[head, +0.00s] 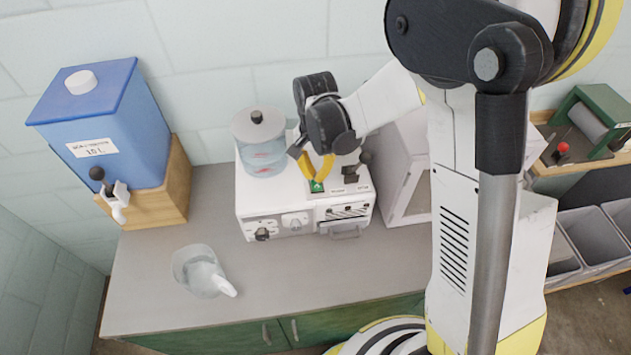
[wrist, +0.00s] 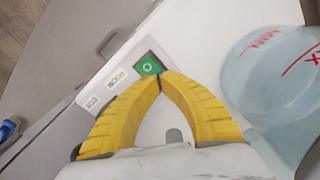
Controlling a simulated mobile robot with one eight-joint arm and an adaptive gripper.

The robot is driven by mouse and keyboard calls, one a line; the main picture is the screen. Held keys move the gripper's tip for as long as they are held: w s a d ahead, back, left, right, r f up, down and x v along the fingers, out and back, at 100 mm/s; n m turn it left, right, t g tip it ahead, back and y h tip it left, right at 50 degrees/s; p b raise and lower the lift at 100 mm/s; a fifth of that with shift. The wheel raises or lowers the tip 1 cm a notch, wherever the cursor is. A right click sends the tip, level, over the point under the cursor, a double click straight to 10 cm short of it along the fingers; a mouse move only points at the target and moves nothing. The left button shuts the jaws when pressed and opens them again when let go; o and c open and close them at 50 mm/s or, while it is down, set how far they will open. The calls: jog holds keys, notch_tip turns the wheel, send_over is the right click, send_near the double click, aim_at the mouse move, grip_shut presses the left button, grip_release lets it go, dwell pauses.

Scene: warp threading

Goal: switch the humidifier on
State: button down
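The humidifier (head: 284,204) is a white box on the grey counter, with a clear water tank (head: 263,156) on its top left; the tank also shows at the right of the wrist view (wrist: 285,85). A green button (head: 316,186) sits at the box's top front edge; it shows up close in the wrist view (wrist: 148,66) with a pale ring mark. My gripper (head: 318,178) has yellow fingers, shut with nothing between them. Its tips (wrist: 160,80) meet right at the button's near edge in the wrist view. I cannot tell whether they touch or press it.
A clear pitcher (head: 202,272) stands on the counter (head: 160,285) at front left. A blue tank (head: 110,130) with a tap rests on a wooden stand (head: 178,185). A white cabinet (head: 400,180) stands right of the humidifier. The counter's front middle is clear.

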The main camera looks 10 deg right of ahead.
jog(key=shift+f, duration=0.3)
jog(key=shift+r, duration=0.1)
jog(key=shift+r+p, duration=1.95)
jog(key=shift+r, duration=1.55)
jog(key=shift+s+d+r+b, duration=0.2)
jog(key=shift+d+r+b, duration=0.1)
jog(key=shift+b, duration=0.35)
jog(key=s+d+n+t+b, duration=0.3)
jog(key=s+d+b, duration=0.2)
jog(key=s+b, duration=0.2)
jog(key=s+d+n+t+b, duration=0.3)
jog(key=s+d+t+b, duration=0.1)
jog(key=s+b, duration=0.4)
jog(key=shift+s+d+f, duration=0.2)
jog(key=shift+d+f, duration=0.15)
jog(key=shift+d, duration=0.1)
